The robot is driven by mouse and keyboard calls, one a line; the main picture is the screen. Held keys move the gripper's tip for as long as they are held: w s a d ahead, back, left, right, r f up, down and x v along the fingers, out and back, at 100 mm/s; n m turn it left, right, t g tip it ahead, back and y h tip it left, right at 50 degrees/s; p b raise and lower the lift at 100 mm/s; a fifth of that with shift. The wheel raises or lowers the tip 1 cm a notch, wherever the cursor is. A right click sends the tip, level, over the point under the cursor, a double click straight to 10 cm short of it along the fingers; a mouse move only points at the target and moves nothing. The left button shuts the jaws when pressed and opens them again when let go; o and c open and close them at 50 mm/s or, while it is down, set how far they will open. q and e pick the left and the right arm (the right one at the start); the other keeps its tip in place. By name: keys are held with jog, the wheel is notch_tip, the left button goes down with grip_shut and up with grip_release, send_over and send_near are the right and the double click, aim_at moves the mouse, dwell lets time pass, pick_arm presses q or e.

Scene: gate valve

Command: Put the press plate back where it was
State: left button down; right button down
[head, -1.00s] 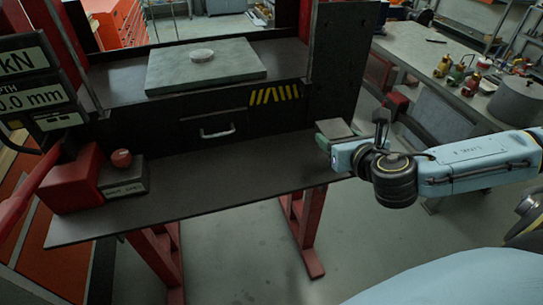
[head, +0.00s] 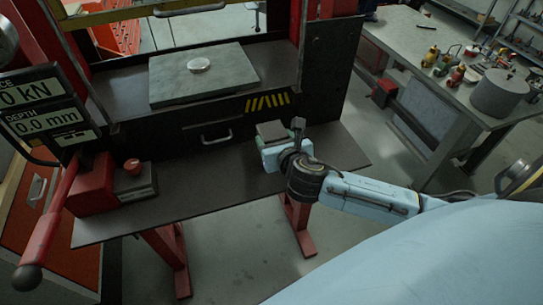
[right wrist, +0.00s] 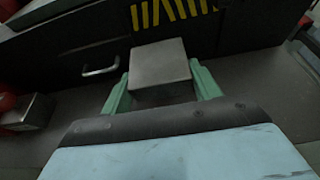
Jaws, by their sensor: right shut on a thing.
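The press plate, a grey rectangular metal block (head: 271,130), is held between the green fingers of my right gripper (head: 272,137). In the right wrist view the plate (right wrist: 160,68) lies level between the two fingers (right wrist: 163,85), its top and near face showing. It is over the right part of the press's dark front shelf (head: 190,195), below the yellow stripes. I cannot tell whether it touches the shelf. My left gripper is not in view.
A large grey-green slab (head: 205,75) with a small pale disc (head: 199,64) lies on the press bed. A red block (head: 92,187) and a grey box (head: 137,183) with a red knob stand at the shelf's left. The shelf's middle is clear. A workbench (head: 425,55) stands right.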

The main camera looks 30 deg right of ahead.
notch_tip(320, 180, down, 10)
jog(key=shift+w+a+r+b, duration=0.1)
jog(key=shift+r+b, duration=0.05)
jog(key=shift+b, duration=0.75)
jog(key=shift+f, duration=0.3)
jog(key=shift+s+a+f+b, duration=0.15)
jog(key=shift+s+f+b, duration=0.15)
jog(key=shift+s+f, duration=0.15)
jog(key=shift+c, duration=1.9)
grip_release()
jog(key=shift+f, duration=0.25)
jog(key=shift+r, duration=0.45)
jog(key=shift+s+a+r+p, duration=0.15)
jog(key=shift+p, duration=0.15)
jog(key=r+v, duration=0.1)
jog(key=v, duration=1)
jog(key=shift+d, duration=0.2)
